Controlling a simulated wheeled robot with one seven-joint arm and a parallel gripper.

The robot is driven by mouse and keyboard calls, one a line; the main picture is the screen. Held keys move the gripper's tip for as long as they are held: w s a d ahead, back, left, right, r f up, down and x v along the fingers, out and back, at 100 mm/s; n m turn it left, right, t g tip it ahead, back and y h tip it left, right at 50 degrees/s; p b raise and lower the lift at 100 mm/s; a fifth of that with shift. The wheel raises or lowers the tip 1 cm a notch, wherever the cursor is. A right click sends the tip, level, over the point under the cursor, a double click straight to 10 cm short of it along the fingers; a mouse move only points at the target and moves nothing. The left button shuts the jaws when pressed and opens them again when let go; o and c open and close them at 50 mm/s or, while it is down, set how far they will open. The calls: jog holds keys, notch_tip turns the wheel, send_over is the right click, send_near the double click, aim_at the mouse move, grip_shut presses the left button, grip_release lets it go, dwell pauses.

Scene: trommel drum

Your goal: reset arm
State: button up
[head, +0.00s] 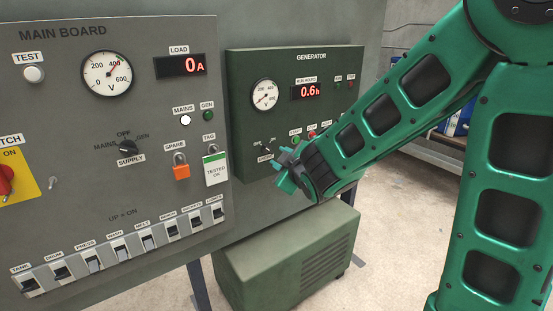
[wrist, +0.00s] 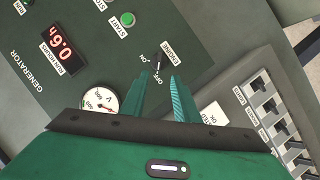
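My green arm reaches in from the right in the head view. My gripper (head: 283,170) is in front of the lower left part of the dark green generator panel (head: 236,97). In the wrist view my gripper (wrist: 160,82) shows two green fingers with a gap between them, open and with nothing held. The black engine switch (wrist: 159,61) lies just past the fingertips, roughly in line with the gap. I cannot tell whether a finger touches it. In the head view the fingers and wrist hide part of the panel near this switch.
The grey main board (head: 75,125) stands left of the generator panel, with a supply knob, an orange padlock (head: 181,171) and a row of switches. A green generator housing (head: 290,255) sits below on the floor. Shelving (head: 440,150) stands behind my arm. Floor shows at right.

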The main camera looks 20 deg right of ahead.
dwell(0.4)
jog(key=s+d+f+m+g+h, duration=0.25)
jog(key=s+d+m+g, duration=0.2)
jog(key=s+d, duration=0.4)
jog(key=s+d+f+m+g+h, duration=0.1)
jog(key=s+d+f+m+g, duration=0.3)
jog(key=s+d, duration=0.45)
jog(key=s+m+g+y, duration=0.3)
jog(key=s+m+g, duration=0.3)
jog(key=s, duration=1.6)
jog(key=shift+s+d+m, duration=0.2)
jog(key=shift+d+m, duration=0.25)
jog(key=shift+m, duration=0.5)
jog(key=shift+r+y, duration=0.1)
jog(key=shift+y, duration=0.15)
jog(key=shift+w+f+g, duration=0.25)
jog(key=shift+w, duration=0.4)
